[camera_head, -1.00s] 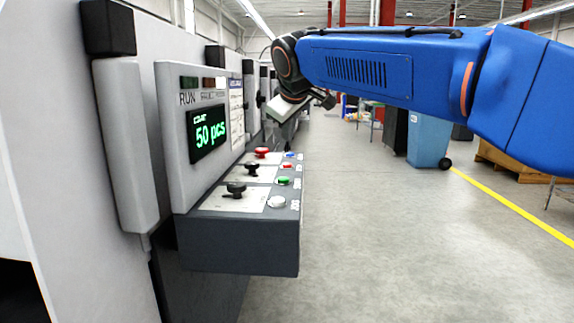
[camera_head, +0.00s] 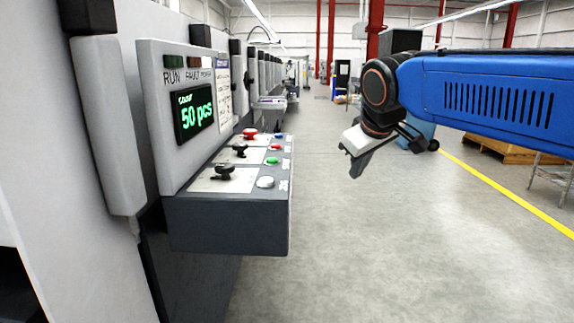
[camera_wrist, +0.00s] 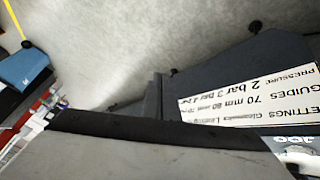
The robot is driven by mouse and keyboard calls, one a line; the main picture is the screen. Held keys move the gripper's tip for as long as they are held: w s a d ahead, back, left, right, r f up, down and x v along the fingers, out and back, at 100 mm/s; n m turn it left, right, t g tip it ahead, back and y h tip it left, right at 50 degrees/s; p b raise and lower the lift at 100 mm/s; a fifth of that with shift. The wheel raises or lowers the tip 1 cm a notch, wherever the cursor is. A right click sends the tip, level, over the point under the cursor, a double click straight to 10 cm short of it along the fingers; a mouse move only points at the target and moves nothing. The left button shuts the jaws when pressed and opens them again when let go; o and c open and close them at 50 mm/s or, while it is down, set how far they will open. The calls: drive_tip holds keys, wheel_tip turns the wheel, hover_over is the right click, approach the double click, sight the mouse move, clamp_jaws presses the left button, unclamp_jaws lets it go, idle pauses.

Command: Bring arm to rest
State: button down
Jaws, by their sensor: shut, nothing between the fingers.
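My gripper (camera_head: 356,168) hangs at the end of my blue arm in the head view, pointing down over open floor. It is shut with nothing between its fingers. It stands clear to the right of the control panel (camera_head: 229,225), touching nothing. The panel carries black knobs (camera_head: 223,173), a red knob (camera_head: 250,133), and white (camera_head: 265,182), green and red buttons. The display (camera_head: 194,114) above reads 50 pcs. The wrist view shows a tilted printed label (camera_wrist: 250,95) with pressure and guide settings; large dark and grey surfaces fill its lower part.
A blue bin (camera_head: 425,131) stands behind my arm, partly hidden by it. A wooden pallet (camera_head: 505,150) and a metal stand (camera_head: 552,178) are at the right. A yellow line (camera_head: 505,187) crosses the floor. The grey floor right of the panel is clear.

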drive_tip(key=s+d+f+m+g, duration=0.1)
drive_tip(key=s+d+f+m, duration=0.2)
drive_tip(key=s+f, duration=0.9)
drive_tip(key=s+d+f+m+g, duration=0.1)
drive_tip(key=s+d+f+m, duration=0.2)
drive_tip(key=s+d+f, duration=0.6)
drive_tip(key=s+f, duration=0.3)
drive_tip(key=s, duration=0.1)
drive_tip(key=shift+s+d+m, duration=0.25)
drive_tip(key=shift+d+m, duration=0.05)
drive_tip(key=shift+d, duration=0.05)
drive_tip(key=shift+r, duration=0.1)
